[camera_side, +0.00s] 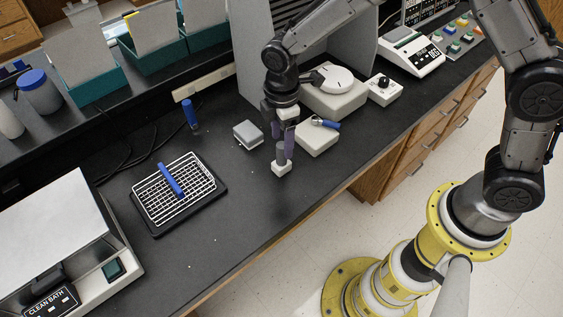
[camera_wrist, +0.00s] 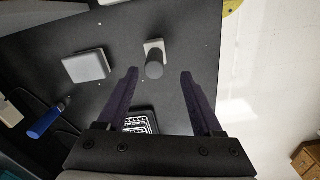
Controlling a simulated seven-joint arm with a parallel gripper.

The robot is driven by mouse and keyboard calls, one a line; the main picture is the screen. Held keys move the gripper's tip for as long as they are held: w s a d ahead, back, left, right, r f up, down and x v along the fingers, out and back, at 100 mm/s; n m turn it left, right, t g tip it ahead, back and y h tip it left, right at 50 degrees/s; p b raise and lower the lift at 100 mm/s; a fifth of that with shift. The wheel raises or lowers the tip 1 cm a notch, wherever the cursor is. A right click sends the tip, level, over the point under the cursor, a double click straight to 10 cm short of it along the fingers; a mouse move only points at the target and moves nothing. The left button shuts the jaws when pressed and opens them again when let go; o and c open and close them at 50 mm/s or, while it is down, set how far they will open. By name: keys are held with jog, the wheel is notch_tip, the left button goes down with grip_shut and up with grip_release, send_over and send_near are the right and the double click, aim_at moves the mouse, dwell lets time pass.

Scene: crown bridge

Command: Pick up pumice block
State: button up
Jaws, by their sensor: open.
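My gripper (camera_side: 286,148) points down over the black bench, its two purple fingers apart. In the wrist view the gripper (camera_wrist: 160,73) is open and empty. A small whitish block with a dark grey cylinder on it (camera_side: 282,168) stands right by the fingertips. In the wrist view this piece (camera_wrist: 154,48) lies between the fingers' lines, just past the tips; contact cannot be told. A flat grey rectangular block (camera_side: 248,133) lies to its left, outside the fingers; it also shows in the wrist view (camera_wrist: 86,66). Which of the two is the pumice block is not clear.
A white box with a blue-handled tool (camera_side: 318,140) sits close on the right. A wire rack (camera_side: 150,208) holding a blue bar lies left, and a blue upright piece (camera_side: 190,114) stands behind. A grey panel (camera_side: 262,65) rises behind. The bench front is clear.

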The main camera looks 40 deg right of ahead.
aim_at(282, 154)
jog(key=shift+w+d+f, duration=0.15)
jog(key=shift+w+f, duration=0.05)
jog(key=shift+f, duration=1.5)
jog(key=shift+w+d+f, duration=0.1)
jog(key=shift+w+f, duration=0.05)
jog(key=shift+f, duration=1.55)
grip_shut()
